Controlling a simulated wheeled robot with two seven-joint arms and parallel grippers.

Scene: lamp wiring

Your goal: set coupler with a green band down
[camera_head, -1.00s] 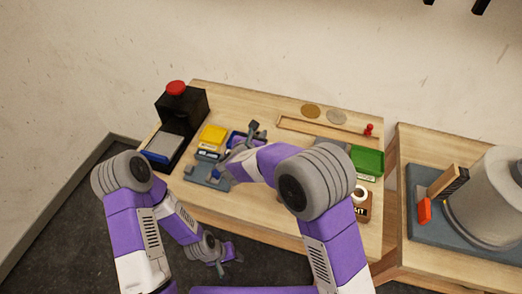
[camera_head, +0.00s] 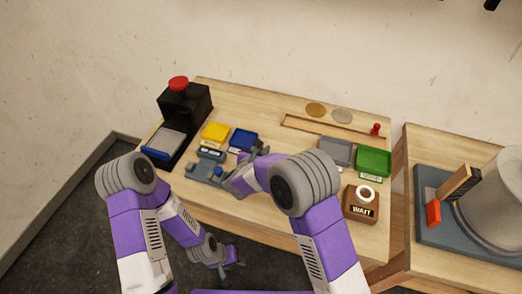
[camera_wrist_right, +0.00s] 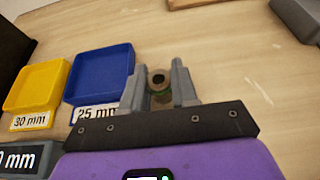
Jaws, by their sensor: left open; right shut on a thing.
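In the right wrist view the coupler (camera_wrist_right: 158,80), a small brownish ring-ended piece with a green band, stands between the fingers of my right gripper (camera_wrist_right: 159,92). The gripper is shut on it, and bare wooden table shows beyond. In the head view my right gripper (camera_head: 258,157) is over the table, just right of and in front of the blue tray (camera_head: 243,140); the coupler cannot be made out there. My left gripper (camera_head: 230,264) is open and empty, low in front of the table's front edge.
A yellow tray (camera_head: 215,132) is left of the blue one, and a grey-blue fixture (camera_head: 207,173) lies in front. A grey tray (camera_head: 337,152), a green tray (camera_head: 374,161) and a WAIT block (camera_head: 361,207) are at the right. A black press (camera_head: 186,107) stands left.

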